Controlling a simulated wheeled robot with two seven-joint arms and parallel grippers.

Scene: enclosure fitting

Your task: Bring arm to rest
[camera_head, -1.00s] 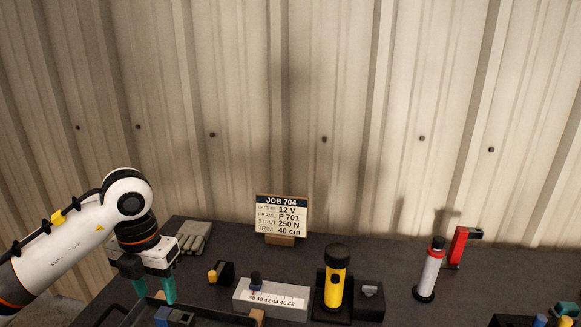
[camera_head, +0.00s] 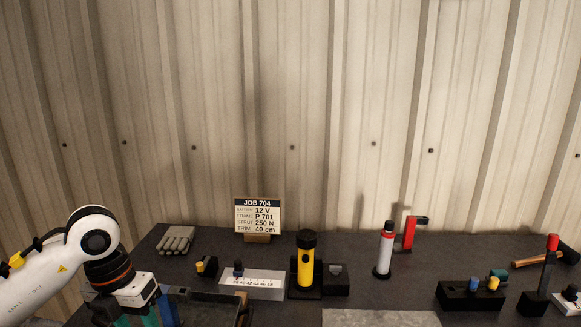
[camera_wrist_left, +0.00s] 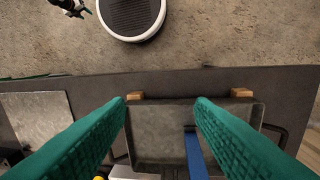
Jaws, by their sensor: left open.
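My left arm comes in from the left in the head view. Its gripper (camera_head: 143,318) is low at the left, over the near left part of the dark bench (camera_head: 375,290), with the fingertips cut off by the bottom edge. In the left wrist view the two green fingers (camera_wrist_left: 165,108) are spread wide with nothing between them. Below them is a dark tray (camera_wrist_left: 160,120) with a blue part (camera_wrist_left: 195,155) in it. My right gripper does not show in the head view.
On the bench stand a job card (camera_head: 257,216), a yellow flashlight (camera_head: 306,262), a scale block (camera_head: 252,283), a white-and-red cylinder (camera_head: 384,252), and gloves (camera_head: 176,240). A block with coloured caps (camera_head: 470,294) and a hammer (camera_head: 545,260) are at the right. A corrugated wall closes the back.

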